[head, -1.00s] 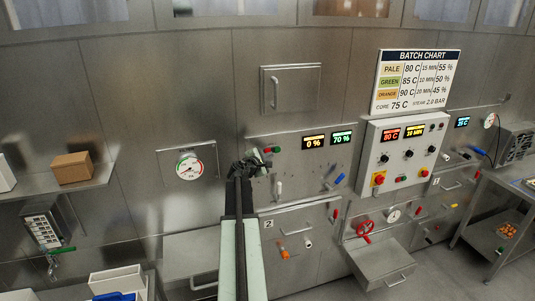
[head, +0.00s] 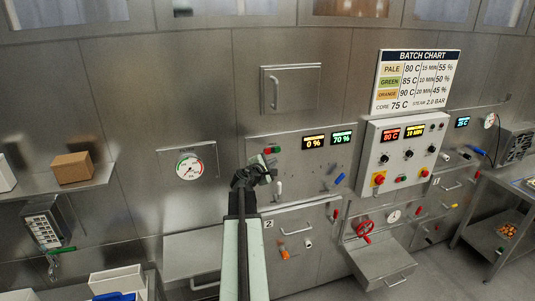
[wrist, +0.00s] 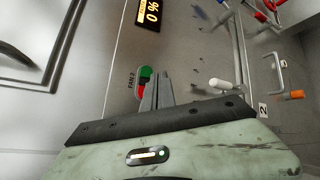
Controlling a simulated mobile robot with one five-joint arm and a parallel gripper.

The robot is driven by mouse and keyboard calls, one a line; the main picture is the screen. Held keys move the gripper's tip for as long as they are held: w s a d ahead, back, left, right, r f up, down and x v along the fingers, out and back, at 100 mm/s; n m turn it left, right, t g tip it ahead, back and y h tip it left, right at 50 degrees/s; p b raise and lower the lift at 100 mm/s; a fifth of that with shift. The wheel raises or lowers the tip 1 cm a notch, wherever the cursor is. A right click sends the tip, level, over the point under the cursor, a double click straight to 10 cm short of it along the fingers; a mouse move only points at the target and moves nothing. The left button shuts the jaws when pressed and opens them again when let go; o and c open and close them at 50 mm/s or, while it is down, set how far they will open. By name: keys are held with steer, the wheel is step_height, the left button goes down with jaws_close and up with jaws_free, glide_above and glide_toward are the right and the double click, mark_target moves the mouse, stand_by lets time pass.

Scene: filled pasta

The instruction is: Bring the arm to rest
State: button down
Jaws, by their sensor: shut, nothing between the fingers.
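My gripper (head: 262,163) is shut and empty, in the middle of the head view at the end of my raised arm. It is in front of the steel panel, close to a green and red switch (head: 272,149). In the wrist view the fingers (wrist: 157,92) lie together, and the switch (wrist: 147,74) shows just beyond and left of them, its red part partly behind the fingers. I cannot tell whether they touch. A white-tipped lever (wrist: 222,84) is to the right of the fingers.
A round gauge (head: 188,166) is on the wall to the left. Two displays (head: 328,140) are right of my gripper. A control box (head: 403,153), a red handwheel (head: 364,229) and an open drawer (head: 385,262) stand further right. A shelf (head: 95,180) holds a brown box (head: 72,167).

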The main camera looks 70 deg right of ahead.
stand_by(0.6)
steer(key=w+a+f+m+t+y+b, duration=0.1)
steer(key=w+a+f+m+y+b, duration=0.15)
steer(key=w+a+f, duration=0.6)
steer(key=w+a+f+m+t+y+b, duration=0.1)
steer(key=w+a+f+y+b, duration=0.3)
steer(key=w+a, duration=0.8)
steer(key=w+a+f+m+t+y+b, duration=0.1)
steer(key=w+a+f, duration=0.6)
steer(key=a, duration=0.6)
steer(key=w+a+f+y+b, duration=0.15)
steer(key=a+f, duration=0.25)
steer(key=a, duration=0.6)
steer(key=w+a+f+y+b, duration=0.15)
steer(key=a+f, duration=0.25)
steer(key=a, duration=0.6)
steer(key=s+a+f+y+b, duration=0.1)
steer(key=a+f+y, duration=0.1)
steer(key=a, duration=1)
steer(key=s+a+f+g+y+b, duration=0.1)
steer(key=s+a+f+y, duration=0.1)
steer(key=a, duration=1)
steer(key=shift+s+a+m+g+y+b, duration=0.15)
steer(key=shift+s+m+g+y+b, duration=0.05)
steer(key=shift+m+g+y+b, duration=0.2)
